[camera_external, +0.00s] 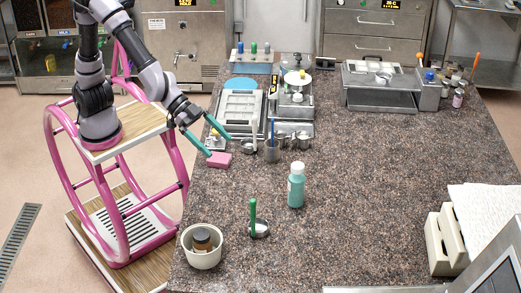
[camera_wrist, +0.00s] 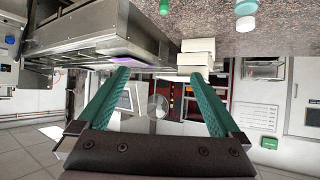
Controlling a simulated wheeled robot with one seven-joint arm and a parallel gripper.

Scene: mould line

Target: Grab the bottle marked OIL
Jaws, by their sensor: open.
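No marking that reads OIL can be made out on any container. A teal bottle with a white cap (camera_external: 296,190) stands upright on the speckled counter, right of my gripper and nearer the camera. A dark brown jar (camera_external: 202,238) sits in a white bowl at the counter's front left. Small bottles (camera_external: 458,98) stand at the back right, too small to read. My gripper (camera_external: 220,147) is open, its teal fingers apart and empty over the counter's left edge, also in the wrist view (camera_wrist: 158,76).
A pink sponge (camera_external: 219,160) lies close to the fingertips. A metal cup (camera_external: 272,152) and trays (camera_external: 240,108) stand behind. A green-handled ladle (camera_external: 254,222) is at the front. Beige bins (camera_external: 442,240) stand at right. The counter's middle right is clear.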

